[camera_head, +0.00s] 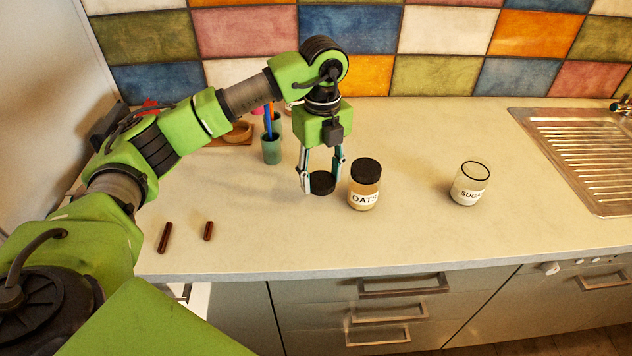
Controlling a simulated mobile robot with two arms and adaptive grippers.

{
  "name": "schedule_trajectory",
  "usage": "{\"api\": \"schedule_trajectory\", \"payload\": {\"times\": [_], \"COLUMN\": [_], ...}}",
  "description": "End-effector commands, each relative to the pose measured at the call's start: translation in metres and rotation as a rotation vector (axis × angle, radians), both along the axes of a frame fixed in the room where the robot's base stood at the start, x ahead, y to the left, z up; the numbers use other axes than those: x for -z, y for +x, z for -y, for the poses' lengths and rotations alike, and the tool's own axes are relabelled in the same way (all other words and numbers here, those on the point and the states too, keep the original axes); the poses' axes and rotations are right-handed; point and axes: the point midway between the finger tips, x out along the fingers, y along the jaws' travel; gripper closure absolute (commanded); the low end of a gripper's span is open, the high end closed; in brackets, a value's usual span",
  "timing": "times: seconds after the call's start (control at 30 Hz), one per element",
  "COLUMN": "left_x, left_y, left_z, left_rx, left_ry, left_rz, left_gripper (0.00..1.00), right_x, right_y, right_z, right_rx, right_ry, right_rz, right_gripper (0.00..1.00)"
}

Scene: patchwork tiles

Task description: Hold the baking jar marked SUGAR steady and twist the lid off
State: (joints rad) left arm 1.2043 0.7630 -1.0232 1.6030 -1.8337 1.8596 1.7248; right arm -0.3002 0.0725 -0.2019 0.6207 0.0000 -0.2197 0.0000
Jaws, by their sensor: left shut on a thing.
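The glass jar marked SUGAR (470,184) stands upright on the counter at the right, with its mouth open and no lid on it; white contents show inside. My left gripper (321,176) is shut on a round black lid (322,186), low over the counter and well to the left of the SUGAR jar. I cannot tell whether the lid touches the counter. The jar marked OATS (363,192), with its black lid on, stands just right of the gripper, between it and the SUGAR jar. My right gripper is not in view.
Two dark brown sticks (165,237) lie at the front left. A metal sink (585,150) is at the right. The counter around the SUGAR jar is clear.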

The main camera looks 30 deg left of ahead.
Motion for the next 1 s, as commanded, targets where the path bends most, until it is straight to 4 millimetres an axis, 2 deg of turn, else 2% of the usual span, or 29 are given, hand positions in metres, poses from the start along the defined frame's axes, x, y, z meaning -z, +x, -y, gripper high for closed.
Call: {"api": "schedule_trajectory", "payload": {"times": [0.3, 0.5, 0.9, 0.93, 1.0], "left_x": [0.026, 0.05, 0.058, 0.057, 0.057], "left_y": [0.01, 0.009, 0.01, 0.01, 0.01], "left_z": [-0.018, -0.017, -0.016, -0.016, -0.016], "left_rx": [-0.001, 0.001, 0.002, 0.002, 0.002], "left_ry": [0.0, 0.0, -0.001, -0.001, -0.001], "left_rz": [-0.002, 0.0, 0.002, 0.002, 0.002], "left_gripper": [0.83, 0.83, 0.83, 0.52, 0.4], "right_x": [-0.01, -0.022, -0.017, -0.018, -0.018], "right_y": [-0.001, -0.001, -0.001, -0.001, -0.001], "right_z": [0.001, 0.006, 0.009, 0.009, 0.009], "right_rx": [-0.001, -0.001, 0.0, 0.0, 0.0], "right_ry": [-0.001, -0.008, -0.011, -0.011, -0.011], "right_rz": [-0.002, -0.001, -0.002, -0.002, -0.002], "right_gripper": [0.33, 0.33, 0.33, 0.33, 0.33]}}
